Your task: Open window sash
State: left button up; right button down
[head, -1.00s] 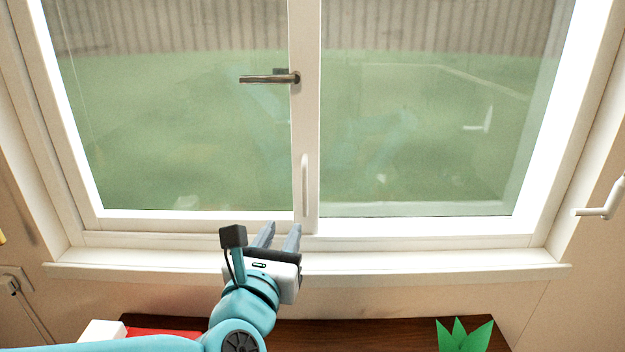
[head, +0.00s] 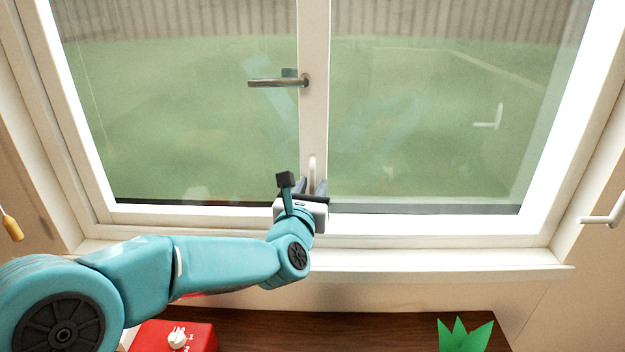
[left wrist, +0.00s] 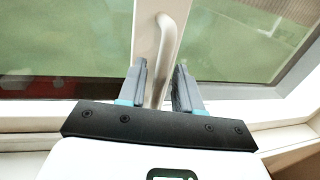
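The window sash (head: 314,120) has a white frame with a vertical middle bar and glass panes on both sides. A white vertical pull handle (head: 312,168) sits low on the middle bar. It also shows in the left wrist view (left wrist: 167,50). A metal lever handle (head: 280,82) points left, higher on the bar. My left gripper (head: 313,187) is open at the lower end of the pull handle. In the left wrist view its two fingers (left wrist: 159,85) stand on either side of the handle, apart from each other. My right gripper is not in view.
The white sill (head: 430,265) runs below the window. A white crank handle (head: 606,208) is at the right wall.

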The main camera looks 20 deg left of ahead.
pick_arm(q)
jog(key=shift+w, duration=0.3)
jog(key=shift+r, duration=0.1)
jog(key=shift+w, duration=0.1)
jog(key=shift+c, duration=1.2)
grip_shut()
